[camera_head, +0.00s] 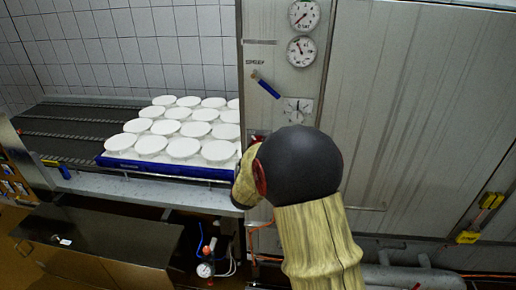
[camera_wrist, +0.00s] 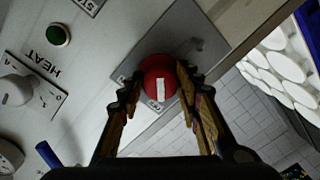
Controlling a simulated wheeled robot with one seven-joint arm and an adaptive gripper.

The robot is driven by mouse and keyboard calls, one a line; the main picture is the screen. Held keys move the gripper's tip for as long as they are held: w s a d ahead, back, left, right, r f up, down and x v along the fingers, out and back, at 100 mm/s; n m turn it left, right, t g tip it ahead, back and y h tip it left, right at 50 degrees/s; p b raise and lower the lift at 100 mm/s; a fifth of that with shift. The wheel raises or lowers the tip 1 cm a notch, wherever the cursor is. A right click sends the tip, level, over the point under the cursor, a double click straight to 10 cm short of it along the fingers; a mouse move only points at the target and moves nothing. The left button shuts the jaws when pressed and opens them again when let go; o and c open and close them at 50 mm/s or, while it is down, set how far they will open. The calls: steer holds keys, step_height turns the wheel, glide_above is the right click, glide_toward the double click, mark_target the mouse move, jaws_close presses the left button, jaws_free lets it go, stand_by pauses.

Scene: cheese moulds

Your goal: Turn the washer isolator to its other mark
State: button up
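The washer isolator appears to be the round red knob (camera_wrist: 159,86) with a white bar, on a grey plate (camera_wrist: 200,44) in the wrist view. The bar runs nearly up and down the picture, tilted slightly. A small label lies just below the knob; its mark is too small to read surely. My gripper (camera_wrist: 160,76) has one finger on each side of the knob, its tips at the knob's edges. I cannot tell whether the fingers press on it. In the head view my gripper is mostly hidden behind my arm, and only a bit of red (camera_head: 257,139) shows there.
A white dial knob (camera_wrist: 17,91) marked HEAT and a green button (camera_wrist: 59,35) share the panel. Two gauges (camera_head: 304,15) and a blue handle (camera_head: 265,88) are above. A blue-edged tray (camera_head: 165,169) of white moulds stands close left of my arm.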

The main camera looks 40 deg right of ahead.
steer(key=o, duration=0.3)
steer(key=v, duration=1.2)
stand_by(0.5)
